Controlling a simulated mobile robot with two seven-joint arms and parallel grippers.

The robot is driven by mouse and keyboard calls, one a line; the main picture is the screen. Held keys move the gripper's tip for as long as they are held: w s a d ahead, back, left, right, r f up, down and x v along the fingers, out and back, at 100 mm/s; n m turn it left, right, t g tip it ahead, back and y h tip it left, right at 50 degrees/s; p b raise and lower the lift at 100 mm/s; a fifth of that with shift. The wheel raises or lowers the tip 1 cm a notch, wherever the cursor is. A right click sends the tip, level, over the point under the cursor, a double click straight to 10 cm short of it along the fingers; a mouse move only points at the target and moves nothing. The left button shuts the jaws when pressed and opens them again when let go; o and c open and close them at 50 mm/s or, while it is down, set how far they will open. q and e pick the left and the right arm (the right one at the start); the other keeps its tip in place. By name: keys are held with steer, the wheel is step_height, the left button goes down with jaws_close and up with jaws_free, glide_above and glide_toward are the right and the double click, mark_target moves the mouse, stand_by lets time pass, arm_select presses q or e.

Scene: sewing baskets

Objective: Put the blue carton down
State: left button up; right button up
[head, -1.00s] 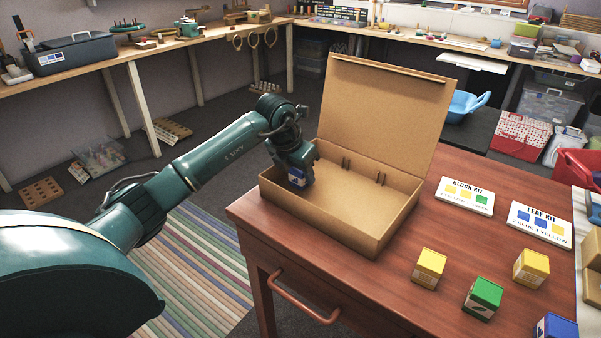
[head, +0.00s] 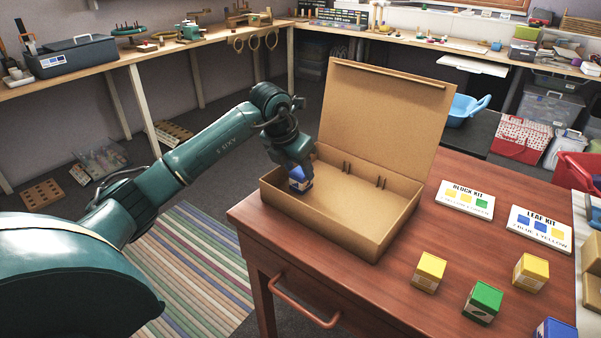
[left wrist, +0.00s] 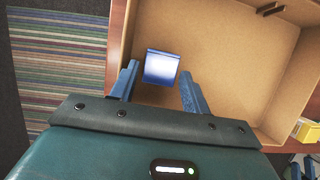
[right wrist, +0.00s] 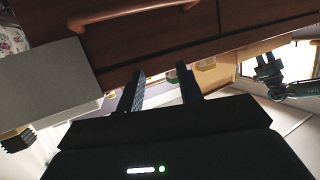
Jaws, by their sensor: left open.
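The blue carton (head: 299,180) is in the left end of the open cardboard box (head: 375,236), by its left wall. My left gripper (head: 301,166) is just above the carton, open. In the left wrist view the carton (left wrist: 161,68) shows between and beyond the spread fingers (left wrist: 158,88), with a gap on each side. My right gripper (right wrist: 160,78) shows only in its own wrist view, below the table's front, with fingers apart and nothing held.
Two yellow cartons (head: 429,271) (head: 531,272), a green carton (head: 483,301) and another blue carton (head: 556,329) stand on the table (head: 395,300). Block kit (head: 465,199) and leaf kit (head: 540,228) cards lie behind. The box's middle and right are empty; its lid stands up.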

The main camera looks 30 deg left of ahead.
arm_select(q)
steer(key=v, duration=0.8)
steer(key=shift+s+r+p, duration=0.15)
steer(key=shift+r+p, duration=0.1)
steer(key=shift+p, duration=0.15)
arm_select(e)
steer(key=shift+s+d+r, duration=0.2)
steer(key=shift+s+r, duration=0.2)
steer(key=shift+r, duration=0.05)
